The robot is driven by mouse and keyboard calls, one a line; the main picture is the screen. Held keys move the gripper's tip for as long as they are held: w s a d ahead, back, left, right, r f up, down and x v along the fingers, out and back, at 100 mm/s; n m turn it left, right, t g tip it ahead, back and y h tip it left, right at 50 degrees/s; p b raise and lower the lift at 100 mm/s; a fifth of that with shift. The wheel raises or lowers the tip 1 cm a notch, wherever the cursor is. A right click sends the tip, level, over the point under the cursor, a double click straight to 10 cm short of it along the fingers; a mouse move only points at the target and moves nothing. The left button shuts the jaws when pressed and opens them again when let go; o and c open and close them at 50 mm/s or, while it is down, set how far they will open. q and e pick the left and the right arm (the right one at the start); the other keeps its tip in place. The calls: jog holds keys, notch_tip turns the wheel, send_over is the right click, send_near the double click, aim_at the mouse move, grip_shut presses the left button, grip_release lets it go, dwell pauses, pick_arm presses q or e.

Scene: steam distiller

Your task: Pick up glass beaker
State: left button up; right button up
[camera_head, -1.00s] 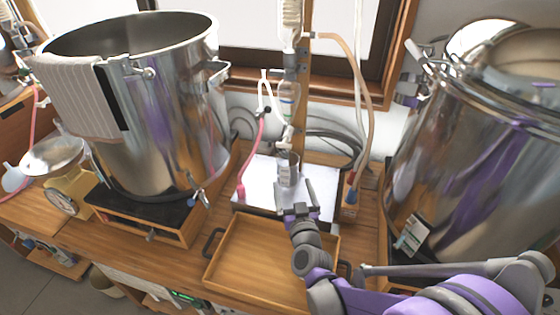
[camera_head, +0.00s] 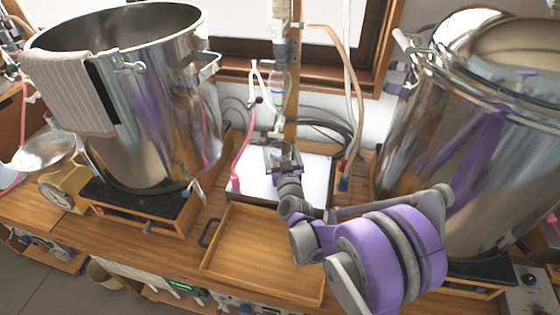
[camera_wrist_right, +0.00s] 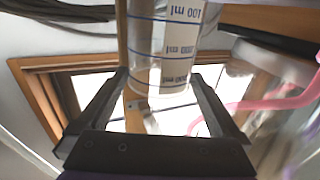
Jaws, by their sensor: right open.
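The clear glass beaker (camera_wrist_right: 147,40), with blue lines and a white ml scale, fills the upper middle of the right wrist view, where its markings appear upside down. My right gripper (camera_wrist_right: 160,75) is open, with one finger on each side of the beaker at the fingertips. I cannot tell whether either finger touches the glass. In the head view my right gripper (camera_head: 282,156) is over the white plate under the glass column, and it mostly hides the beaker. My left gripper is not in view.
The glass column (camera_head: 280,85) with a pink hose (camera_head: 241,160) rises just behind the gripper. A wooden tray (camera_head: 262,250) lies in front. Large steel pots stand left (camera_head: 150,110) and right (camera_head: 440,140). The white plate (camera_head: 315,178) is bare at right.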

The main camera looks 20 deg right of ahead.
grip_shut()
dwell(0.5)
